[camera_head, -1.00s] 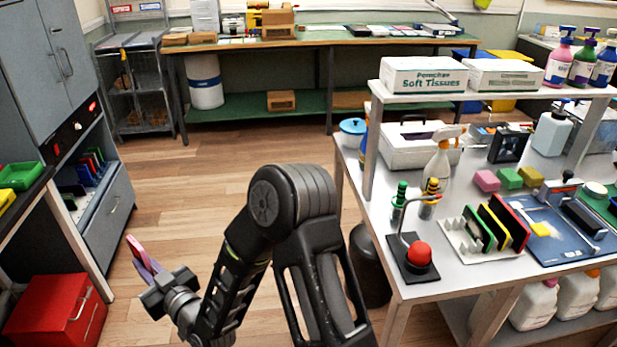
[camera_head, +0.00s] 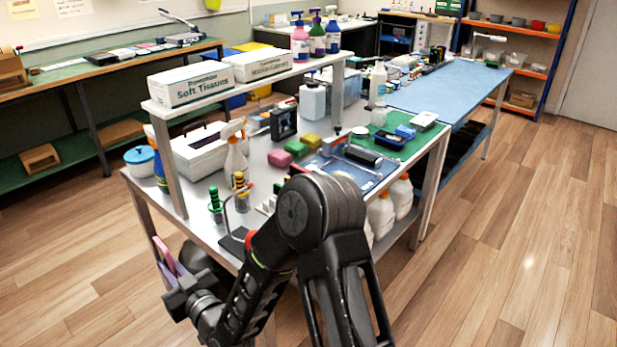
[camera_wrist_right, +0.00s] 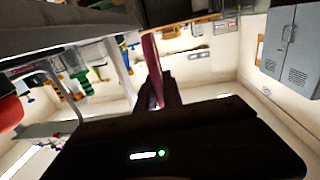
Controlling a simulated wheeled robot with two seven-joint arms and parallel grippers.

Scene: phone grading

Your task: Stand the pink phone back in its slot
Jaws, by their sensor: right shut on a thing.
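The pink phone (camera_head: 163,250) is in my right gripper (camera_head: 176,274), at the lower left of the head view, in front of the bench's near left leg. My right gripper is shut on it and the phone sticks up from the jaws. In the right wrist view the phone (camera_wrist_right: 152,68) stands edge-on between the dark fingers (camera_wrist_right: 168,94). The white phone rack (camera_head: 267,204) on the bench is almost wholly hidden behind my right arm, so its slots cannot be seen. My left gripper is not in view.
A raised shelf (camera_head: 215,101) carries tissue boxes. A red button (camera_head: 250,238) is partly behind my arm. Floor is clear at right.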

